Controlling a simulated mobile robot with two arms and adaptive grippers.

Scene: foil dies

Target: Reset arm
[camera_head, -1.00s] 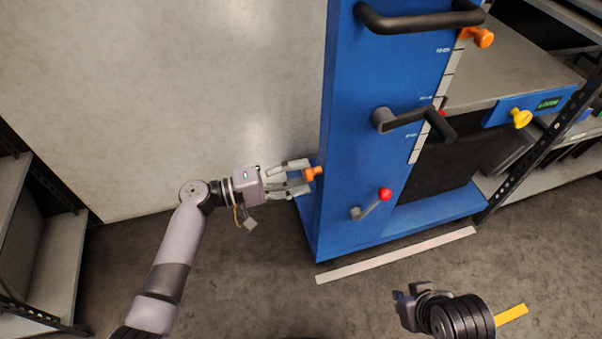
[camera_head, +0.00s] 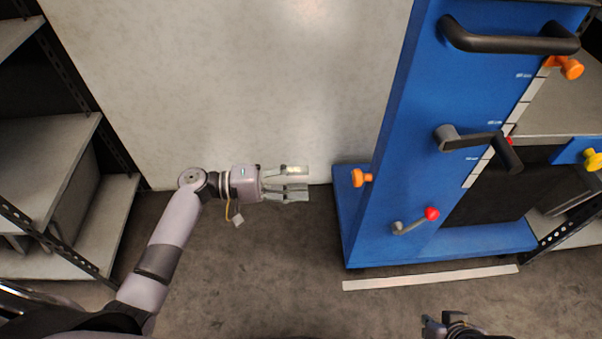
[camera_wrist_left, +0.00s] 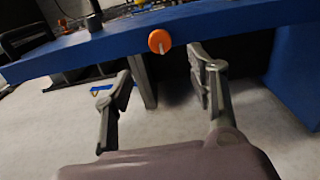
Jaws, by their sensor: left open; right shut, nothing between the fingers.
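My left gripper (camera_head: 306,183) is open and empty, pointing right, to the left of the blue machine (camera_head: 400,130). A gap separates its fingertips from the orange knob (camera_head: 361,178) on the machine's left side. In the left wrist view, the open fingers (camera_wrist_left: 158,85) show with the orange knob (camera_wrist_left: 159,41) ahead of them, untouched. My right gripper (camera_head: 434,325) is at the bottom edge of the head view, partly cut off and apart from the machine.
Metal shelves (camera_head: 50,150) stand at the left. The floor between is clear.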

